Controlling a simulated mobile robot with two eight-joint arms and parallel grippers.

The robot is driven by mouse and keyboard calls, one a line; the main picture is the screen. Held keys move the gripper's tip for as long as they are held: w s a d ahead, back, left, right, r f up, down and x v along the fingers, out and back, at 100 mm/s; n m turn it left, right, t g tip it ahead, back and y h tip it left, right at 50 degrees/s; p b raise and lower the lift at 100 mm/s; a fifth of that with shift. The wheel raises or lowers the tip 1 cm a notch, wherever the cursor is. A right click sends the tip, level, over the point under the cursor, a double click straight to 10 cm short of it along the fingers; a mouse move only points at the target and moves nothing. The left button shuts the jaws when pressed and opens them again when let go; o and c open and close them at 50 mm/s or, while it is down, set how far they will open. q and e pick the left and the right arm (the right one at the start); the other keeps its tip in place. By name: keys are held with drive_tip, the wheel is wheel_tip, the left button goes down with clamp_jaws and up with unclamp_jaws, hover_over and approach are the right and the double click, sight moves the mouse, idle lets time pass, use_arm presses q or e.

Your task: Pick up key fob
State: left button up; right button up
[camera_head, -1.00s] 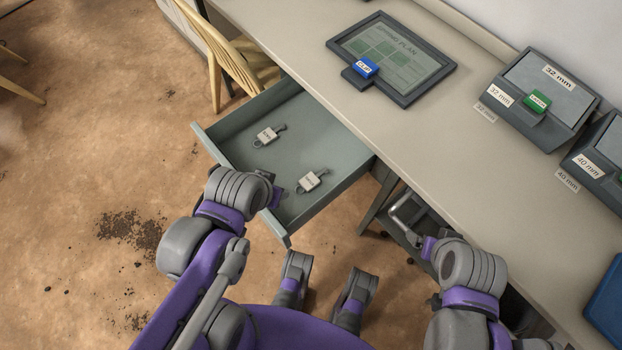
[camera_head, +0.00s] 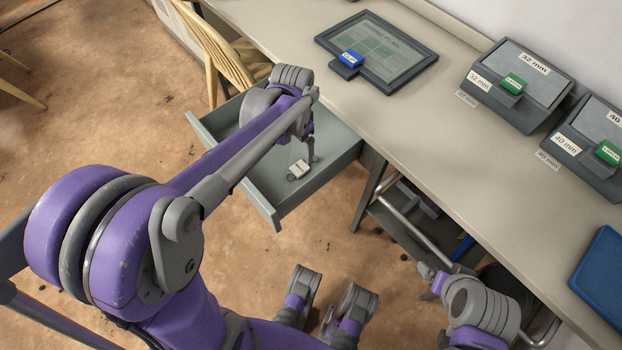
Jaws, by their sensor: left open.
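A small pale key fob (camera_head: 299,168) with a label and a dark ring lies in the open grey drawer (camera_head: 272,207). My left gripper (camera_head: 312,156) reaches down into the drawer, open, its fingers just beside the fob's upper right end. I cannot tell whether they touch it. The second fob seen earlier is hidden behind my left arm. My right gripper (camera_head: 432,277) is low at the right, in front of the desk; its fingers are too small to read.
The desk (camera_head: 425,135) carries a tablet (camera_head: 385,45) with a blue clip (camera_head: 349,58), a 32 mm box (camera_head: 525,80) and a 40 mm box (camera_head: 590,140) with green tags, and a blue tray (camera_head: 605,275). A wooden chair (camera_head: 215,45) stands behind the drawer.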

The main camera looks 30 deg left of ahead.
use_arm(q)
drive_tip(key=b, duration=0.2)
hover_over(300, 167)
drive_tip(key=f, duration=0.6)
drive_tip(key=shift+d+f, duration=0.2)
drive_tip(key=shift+f, duration=0.15)
drive_tip(key=f+b, duration=0.1)
drive_tip(key=f, duration=0.4)
drive_tip(key=shift+a+f, duration=0.15)
drive_tip(key=shift+a, duration=0.05)
clamp_jaws()
use_arm(e)
drive_tip(key=f, duration=0.3)
drive_tip(key=shift+s+d+f, duration=0.15)
drive_tip(key=shift+d+f, duration=0.1)
drive_tip(key=shift+f, duration=0.1)
